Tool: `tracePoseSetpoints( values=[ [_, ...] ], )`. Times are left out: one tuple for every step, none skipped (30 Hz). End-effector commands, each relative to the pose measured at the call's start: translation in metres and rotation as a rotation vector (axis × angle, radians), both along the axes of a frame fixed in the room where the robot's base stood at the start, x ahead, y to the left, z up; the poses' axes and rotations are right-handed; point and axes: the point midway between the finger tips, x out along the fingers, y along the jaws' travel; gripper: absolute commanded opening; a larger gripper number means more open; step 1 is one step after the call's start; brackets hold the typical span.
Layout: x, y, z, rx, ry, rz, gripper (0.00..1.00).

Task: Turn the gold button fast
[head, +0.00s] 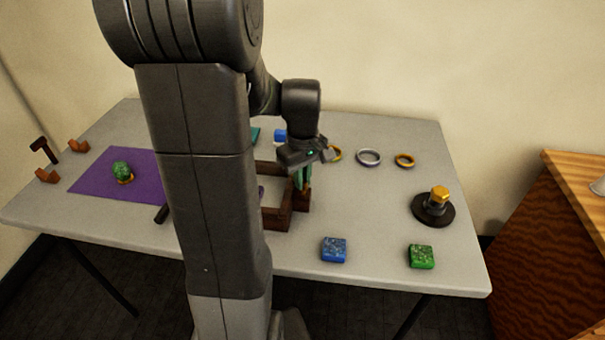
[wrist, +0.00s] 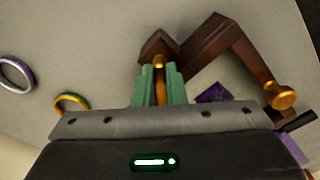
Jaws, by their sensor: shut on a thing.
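The gold button (wrist: 159,63) shows between the green fingers of my gripper (wrist: 159,80) in the wrist view, at a corner of a dark brown wooden frame (wrist: 205,40). My gripper is shut on it, and the fingers hide most of its sides. In the head view my gripper (head: 303,178) points down at the right side of the frame (head: 275,222), and the button is hidden there. A second gold knob (wrist: 283,96) sits on another part of the frame.
A gold hex-shaped piece on a black round base (head: 433,210) stands at the right. Blue (head: 334,250) and green (head: 421,256) blocks lie near the front edge. Rings (head: 369,157) lie behind. A purple mat (head: 95,178) is at the left. My arm hides the middle.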

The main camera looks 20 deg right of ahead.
Motion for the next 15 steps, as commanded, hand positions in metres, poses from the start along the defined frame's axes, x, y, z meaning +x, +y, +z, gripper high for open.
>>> tracePoseSetpoints(
  values=[
    [0.0007,-0.0003,0.0023,-0.001,-0.002,0.043,0.0],
    [0.0008,-0.0004,0.0023,-0.001,-0.002,0.071,0.0],
    [0.0008,-0.0004,0.0022,-0.001,-0.003,0.11,0.0],
    [0.0008,-0.0004,0.0022,-0.001,-0.003,0.138,0.0],
    [0.0008,-0.0004,0.0022,-0.002,-0.003,0.166,0.0],
    [0.0008,-0.0004,0.0022,-0.001,-0.003,0.205,0.0],
    [0.0008,-0.0003,0.0021,-0.001,-0.003,0.233,0.0],
    [0.0007,-0.0003,0.0021,-0.001,-0.003,0.261,0.0],
    [0.0007,-0.0003,0.0021,-0.001,-0.002,0.299,0.0],
    [0.0007,-0.0003,0.0021,-0.001,-0.002,0.327,0.0],
    [0.0007,-0.0002,0.0021,-0.001,-0.002,0.354,0.0],
    [0.0007,-0.0003,0.002,-0.001,-0.003,0.39,0.0],
    [0.0007,-0.0002,0.002,-0.002,-0.003,0.416,0.0],
    [0.0007,-0.0003,0.002,-0.002,-0.003,0.441,0.0],
    [0.0008,-0.0003,0.0019,-0.002,-0.003,0.474,0.0]
  ],
)
